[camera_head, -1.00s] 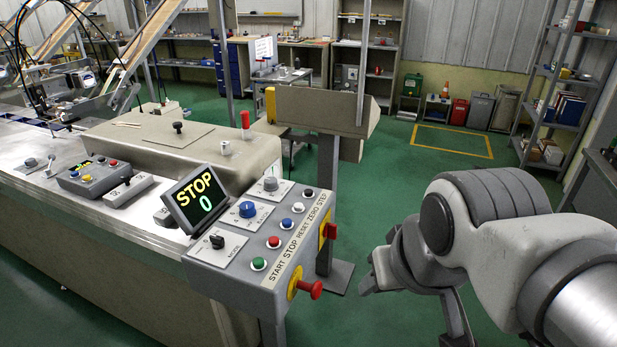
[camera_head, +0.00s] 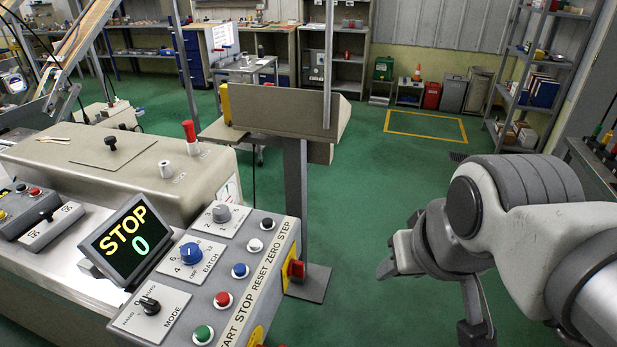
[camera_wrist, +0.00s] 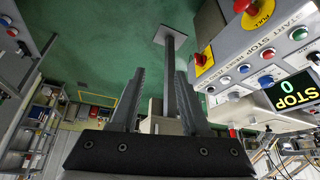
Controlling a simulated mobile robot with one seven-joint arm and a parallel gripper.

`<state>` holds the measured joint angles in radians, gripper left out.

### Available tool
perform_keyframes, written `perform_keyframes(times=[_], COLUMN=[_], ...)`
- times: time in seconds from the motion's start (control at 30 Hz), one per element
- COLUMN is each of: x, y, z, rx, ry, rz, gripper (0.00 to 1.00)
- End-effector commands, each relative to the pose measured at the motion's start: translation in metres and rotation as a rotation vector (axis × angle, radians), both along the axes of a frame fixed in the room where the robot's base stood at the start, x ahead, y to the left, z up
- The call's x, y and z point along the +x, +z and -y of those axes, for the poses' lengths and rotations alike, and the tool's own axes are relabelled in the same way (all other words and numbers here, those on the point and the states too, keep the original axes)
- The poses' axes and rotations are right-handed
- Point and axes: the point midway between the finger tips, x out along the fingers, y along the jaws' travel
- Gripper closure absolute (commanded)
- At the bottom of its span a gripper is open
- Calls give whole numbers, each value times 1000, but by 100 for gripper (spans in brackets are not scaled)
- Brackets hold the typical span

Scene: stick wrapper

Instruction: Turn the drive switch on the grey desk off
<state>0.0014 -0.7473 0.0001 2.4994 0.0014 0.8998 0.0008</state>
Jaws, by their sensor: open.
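The grey desk (camera_head: 262,285) is a sloped control panel at the lower middle of the head view. On its right side is a red handle (camera_head: 297,270) on a yellow plate; it also shows in the wrist view (camera_wrist: 200,60). No label reading "drive" is legible, so I cannot tell whether this is the drive switch. The top has a MODE knob (camera_head: 150,305), a blue BATCH knob (camera_head: 190,253) and a grey knob (camera_head: 221,214). My gripper (camera_head: 432,302) is open and empty, right of the desk and apart from it; its fingers show in the wrist view (camera_wrist: 160,75).
A screen (camera_head: 128,240) on the desk reads STOP 0. Several push buttons, including a green one (camera_head: 203,334), line the panel. A red mushroom knob (camera_wrist: 245,5) sits on the desk's side. A post (camera_head: 297,215) stands behind.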

Motion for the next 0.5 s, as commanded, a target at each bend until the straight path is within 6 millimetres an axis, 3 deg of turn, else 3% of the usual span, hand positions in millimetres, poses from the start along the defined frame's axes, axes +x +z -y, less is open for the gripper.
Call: perform_keyframes(times=[0.27, 0.5], x=[25, 36], y=[-46, -102], z=[14, 25], rx=[103, 255], ry=[-174, -382], rz=[-195, -420], gripper=[54, 54])
